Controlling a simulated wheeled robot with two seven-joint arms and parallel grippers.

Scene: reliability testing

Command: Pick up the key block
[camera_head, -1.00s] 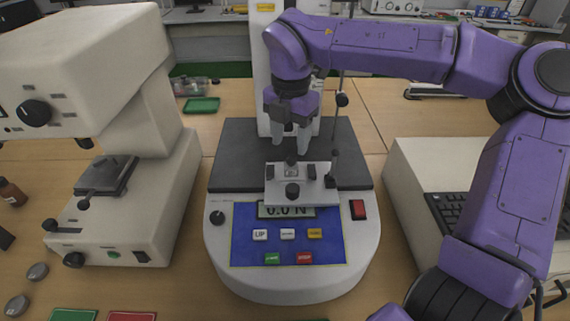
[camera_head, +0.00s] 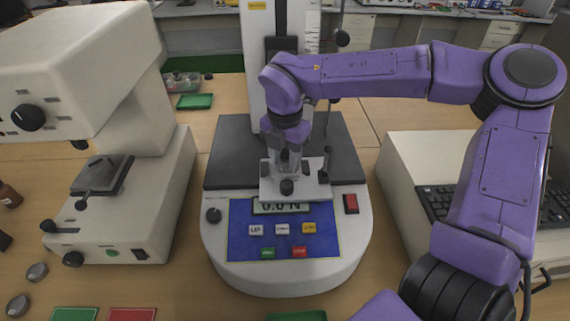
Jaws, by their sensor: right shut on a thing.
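My right gripper (camera_head: 287,153) points down over the small light metal fixture (camera_head: 312,191) on the test stand. It is shut on the key block (camera_head: 286,166), a small greyish piece between dark clamps at the fixture's middle. The fingers hide most of the block, and I cannot tell whether it is clear of the fixture. My left gripper is not in view.
The test stand has a dark platform (camera_head: 225,170), a tall white column (camera_head: 257,95) and a blue button panel (camera_head: 240,243). A white instrument (camera_head: 160,190) stands at left. A keyboard (camera_head: 437,203) lies at right. A green tray (camera_head: 195,101) lies behind.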

